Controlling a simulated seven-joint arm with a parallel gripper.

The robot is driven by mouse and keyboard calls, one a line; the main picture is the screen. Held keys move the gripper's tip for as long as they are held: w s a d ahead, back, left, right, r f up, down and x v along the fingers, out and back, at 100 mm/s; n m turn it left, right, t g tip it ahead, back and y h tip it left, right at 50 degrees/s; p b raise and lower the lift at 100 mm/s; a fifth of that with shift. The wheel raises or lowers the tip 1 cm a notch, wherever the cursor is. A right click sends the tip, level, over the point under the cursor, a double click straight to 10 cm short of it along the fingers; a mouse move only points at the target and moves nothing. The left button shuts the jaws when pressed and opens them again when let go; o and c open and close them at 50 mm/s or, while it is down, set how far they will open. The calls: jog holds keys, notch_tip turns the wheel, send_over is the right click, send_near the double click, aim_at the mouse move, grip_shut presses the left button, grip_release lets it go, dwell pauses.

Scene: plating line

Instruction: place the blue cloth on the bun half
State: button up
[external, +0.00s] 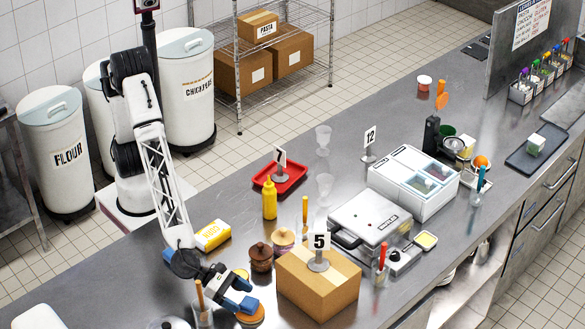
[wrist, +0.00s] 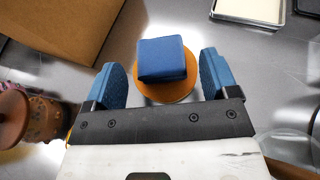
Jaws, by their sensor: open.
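The blue cloth (wrist: 162,59), a folded square block, lies on top of the round orange-brown bun half (wrist: 168,93) in the wrist view. The bun half shows around the cloth's lower edge. In the external view the cloth (external: 248,305) and the bun half (external: 252,319) are at the front edge of my gripper (external: 235,294). My gripper is open, its two blue fingers apart on either side of the cloth, with a visible gap on each side in the wrist view. The fingers partly hide the spot in the external view.
A cardboard box (external: 318,283) with a number 5 sign stands close to the right of my gripper. Brown jars (external: 261,257) and a glass with a wooden-handled tool (external: 202,315) are also near. A white press (external: 371,229) stands farther right.

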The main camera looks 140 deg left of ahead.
jog(key=v, duration=0.9)
jog(key=shift+s+d, duration=0.15)
jog(key=shift+s, duration=0.15)
jog(key=shift+r, duration=0.25)
jog(key=s+a+r+m+g+h, duration=0.1)
jog(key=s+a+r+m+h, duration=0.25)
jog(key=s+r+m, duration=0.5)
jog(key=s+a+r+m+g+h, duration=0.1)
jog(key=s+a+r+m+h, duration=0.35)
jog(key=m, duration=0.75)
jog(key=s+a+m+g+y, duration=0.1)
jog(key=s+a+m, duration=0.3)
jog(key=s, duration=0.7)
jog(key=s+a+m+g+y, duration=0.1)
jog(key=s+a+m+g, duration=0.3)
jog(key=s+m, duration=0.5)
jog(key=s+a+m+g+y, duration=0.1)
jog(key=s+a+m+g, duration=0.2)
jog(key=s, duration=1)
jog(key=a+m, duration=0.2)
jog(key=m, duration=0.2)
jog(key=shift+s+a, duration=0.35)
jog(key=shift+a, duration=0.05)
